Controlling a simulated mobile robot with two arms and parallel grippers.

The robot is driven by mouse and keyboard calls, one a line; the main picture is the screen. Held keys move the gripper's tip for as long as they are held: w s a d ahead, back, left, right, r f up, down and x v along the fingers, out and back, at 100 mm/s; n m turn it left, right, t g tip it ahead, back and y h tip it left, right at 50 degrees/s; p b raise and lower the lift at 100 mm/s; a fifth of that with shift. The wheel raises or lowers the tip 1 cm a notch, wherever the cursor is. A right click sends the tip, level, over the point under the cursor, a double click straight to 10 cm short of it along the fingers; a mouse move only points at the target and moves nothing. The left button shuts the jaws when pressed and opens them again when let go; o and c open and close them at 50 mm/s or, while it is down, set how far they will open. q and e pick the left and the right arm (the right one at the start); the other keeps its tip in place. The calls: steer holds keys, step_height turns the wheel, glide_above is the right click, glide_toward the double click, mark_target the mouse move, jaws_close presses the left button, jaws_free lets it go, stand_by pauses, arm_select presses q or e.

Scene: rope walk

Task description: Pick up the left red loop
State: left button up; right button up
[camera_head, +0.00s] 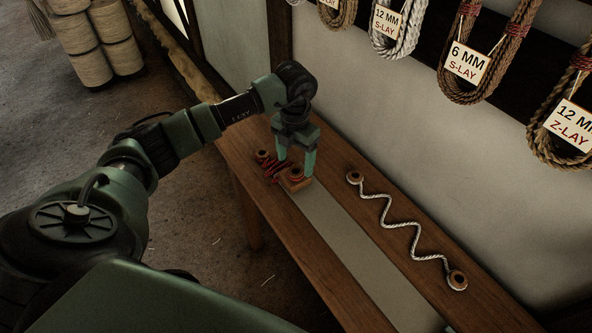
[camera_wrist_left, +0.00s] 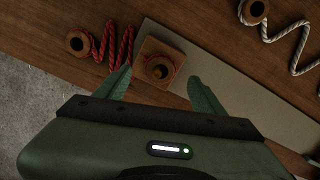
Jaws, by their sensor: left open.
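A red cord (camera_head: 274,168) lies in zigzags on the wooden bench, and it also shows in the left wrist view (camera_wrist_left: 118,46). At its left end is a round wooden piece with a dark centre (camera_wrist_left: 78,43). At its right end, a similar round piece with dark red around it (camera_wrist_left: 160,68) sits on a square wooden block (camera_wrist_left: 150,47). My left gripper (camera_head: 296,168) is open, pointing down, its fingers on either side of that round piece. I cannot tell whether the fingers touch it. My right gripper is not in view.
A white cord (camera_head: 395,224) with round wooden ends lies zigzag along the bench to the right. A grey strip (camera_head: 345,243) runs along the bench (camera_head: 300,238). Labelled rope coils (camera_head: 478,58) hang on the wall behind. Large spools (camera_head: 95,45) stand at the back left.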

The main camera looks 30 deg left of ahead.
mark_target(296, 166)
arm_select(q)
steer(key=shift+f, duration=1.6)
steer(key=shift+w, duration=0.1)
steer(key=c, duration=1.1)
